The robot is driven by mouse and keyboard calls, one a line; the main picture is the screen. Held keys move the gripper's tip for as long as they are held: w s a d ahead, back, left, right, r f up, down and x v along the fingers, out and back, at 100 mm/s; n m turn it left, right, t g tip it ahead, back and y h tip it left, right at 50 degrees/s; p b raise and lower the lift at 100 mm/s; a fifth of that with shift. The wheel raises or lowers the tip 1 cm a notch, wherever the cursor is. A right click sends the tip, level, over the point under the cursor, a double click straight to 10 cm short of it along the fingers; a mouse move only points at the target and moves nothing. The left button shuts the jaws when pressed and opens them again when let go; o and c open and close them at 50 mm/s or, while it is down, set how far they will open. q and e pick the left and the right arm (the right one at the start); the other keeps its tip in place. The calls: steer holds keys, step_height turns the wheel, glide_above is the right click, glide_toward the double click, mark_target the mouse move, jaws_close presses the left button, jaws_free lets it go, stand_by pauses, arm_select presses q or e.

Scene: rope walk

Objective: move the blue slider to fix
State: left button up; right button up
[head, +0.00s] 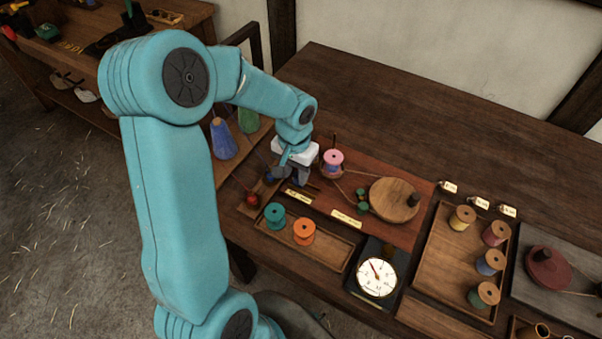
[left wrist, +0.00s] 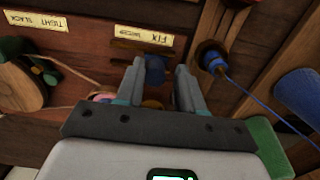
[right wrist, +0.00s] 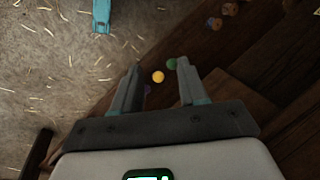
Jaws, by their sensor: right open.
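The blue slider (left wrist: 155,69) shows in the left wrist view, at a dark slot beside the yellow FIX label (left wrist: 143,38). My left gripper (left wrist: 158,77) is open, with its fingers on either side of the slider and a gap visible on the right side. In the head view my left gripper (head: 292,172) is low over the red-brown board (head: 405,232), behind the label (head: 298,195), and hides the slider. My right gripper (right wrist: 158,68) is open and empty, away from the board, and only in the right wrist view.
A pink spool (head: 333,158) and a wooden wheel (head: 394,199) stand right of my left gripper. A tray with teal (head: 274,214) and orange (head: 304,231) spools and a dial (head: 376,277) lie in front. A blue thread (left wrist: 265,105) runs close by my left fingers.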

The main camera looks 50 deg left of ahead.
arm_select(q)
steer(key=shift+a, duration=0.15)
steer(key=shift+d, duration=0.2)
stand_by(0.3)
steer(key=shift+r+p, duration=2.35)
steer(key=shift+r, duration=1.2)
steer(key=shift+w, duration=0.1)
